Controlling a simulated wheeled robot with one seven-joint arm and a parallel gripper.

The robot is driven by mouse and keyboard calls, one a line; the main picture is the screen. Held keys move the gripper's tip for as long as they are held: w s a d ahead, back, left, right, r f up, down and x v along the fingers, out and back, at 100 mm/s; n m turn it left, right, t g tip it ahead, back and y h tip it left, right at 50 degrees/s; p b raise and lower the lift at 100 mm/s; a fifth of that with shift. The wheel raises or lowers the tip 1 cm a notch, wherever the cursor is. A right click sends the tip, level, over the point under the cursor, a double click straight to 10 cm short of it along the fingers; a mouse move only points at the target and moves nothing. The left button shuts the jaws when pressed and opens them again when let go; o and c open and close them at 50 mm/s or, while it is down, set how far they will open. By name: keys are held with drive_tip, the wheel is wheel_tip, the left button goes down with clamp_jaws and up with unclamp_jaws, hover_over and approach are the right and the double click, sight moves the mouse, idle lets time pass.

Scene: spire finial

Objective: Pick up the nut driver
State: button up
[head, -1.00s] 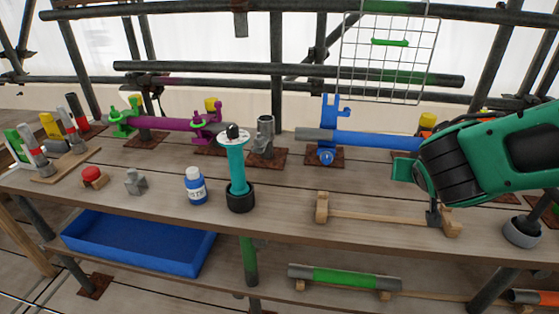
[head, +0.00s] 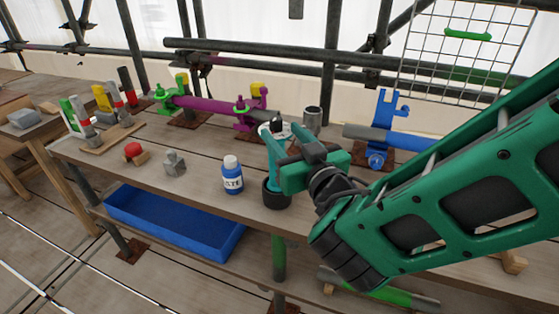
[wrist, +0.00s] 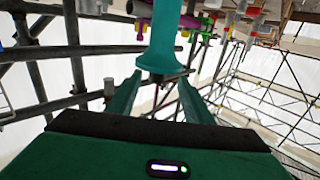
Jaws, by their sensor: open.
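A teal upright post (head: 272,160) with a pale disc and a dark tip on top stands in a black cup (head: 277,195) on the bench. My gripper (head: 281,164) is open at the post, partly covering it in the head view. In the wrist view the post (wrist: 160,38) shows between and beyond the two open fingers (wrist: 158,97); contact cannot be told. Several banded tools stand in a wooden rack (head: 112,139) at the left. No label shows which thing is the nut driver.
A blue bottle (head: 232,178) stands close left of the cup. A grey block (head: 175,163) and a red-topped piece (head: 133,152) lie farther left. Purple pipe (head: 205,106) and blue clamp (head: 382,128) are behind. A blue tray (head: 175,222) sits below.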

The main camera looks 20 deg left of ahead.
sight(280, 127)
drive_tip(key=x, duration=0.4)
drive_tip(key=shift+w, duration=0.55)
drive_tip(key=shift+x, duration=2.25)
clamp_jaws()
